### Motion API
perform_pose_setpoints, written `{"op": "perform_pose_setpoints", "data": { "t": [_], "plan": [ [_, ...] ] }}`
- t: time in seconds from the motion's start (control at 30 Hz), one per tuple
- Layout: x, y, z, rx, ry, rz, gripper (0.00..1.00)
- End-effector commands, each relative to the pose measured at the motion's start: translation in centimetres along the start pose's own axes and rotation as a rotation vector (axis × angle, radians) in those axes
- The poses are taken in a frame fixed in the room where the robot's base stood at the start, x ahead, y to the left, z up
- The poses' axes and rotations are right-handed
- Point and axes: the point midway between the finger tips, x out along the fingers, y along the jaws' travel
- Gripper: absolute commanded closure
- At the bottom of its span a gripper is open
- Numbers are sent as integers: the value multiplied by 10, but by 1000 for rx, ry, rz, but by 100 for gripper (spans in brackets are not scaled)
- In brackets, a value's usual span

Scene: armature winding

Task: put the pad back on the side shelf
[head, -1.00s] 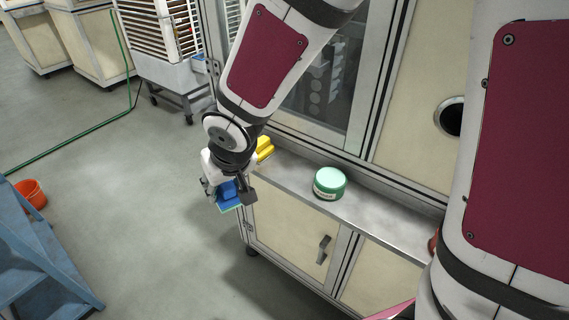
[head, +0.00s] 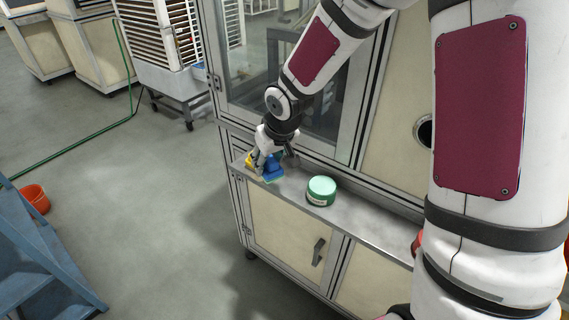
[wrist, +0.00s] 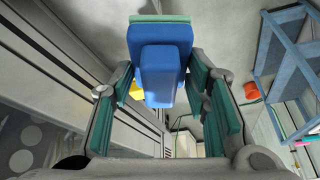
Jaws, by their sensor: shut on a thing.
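The pad is a blue block with a thin green face, and my gripper (head: 269,158) is shut on it. In the head view the blue pad (head: 273,172) is at the left part of the grey side shelf (head: 352,217), over it or very close to it; I cannot tell whether it touches. In the wrist view the pad (wrist: 160,62) is between my two fingers, its green edge at the top.
A yellow object (head: 250,160) is on the shelf's left end, partly behind my gripper. A green round tin (head: 321,190) stands to the right of the pad. A red object (head: 417,243) is farther right, partly hidden by my arm. The glazed cabinet (head: 300,85) rises behind the shelf.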

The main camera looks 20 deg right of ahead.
Motion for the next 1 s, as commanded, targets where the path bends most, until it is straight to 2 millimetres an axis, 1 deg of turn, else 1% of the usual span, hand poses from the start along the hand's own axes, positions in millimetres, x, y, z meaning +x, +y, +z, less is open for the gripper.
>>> {"op": "perform_pose_setpoints", "data": {
  "t": [0.03,0.1,0.37,0.5,0.77,0.9,1.0],
  "plan": [
    [0,11,-2,8,-1,0,91],
    [2,23,-7,5,-1,0,91],
    [8,58,-21,3,1,0,91],
    [25,56,-14,-2,-3,-1,91],
    [42,56,-7,-2,-3,-1,91],
    [62,56,3,-2,-5,-1,91],
    [70,58,5,0,-2,0,91]
  ]
}}
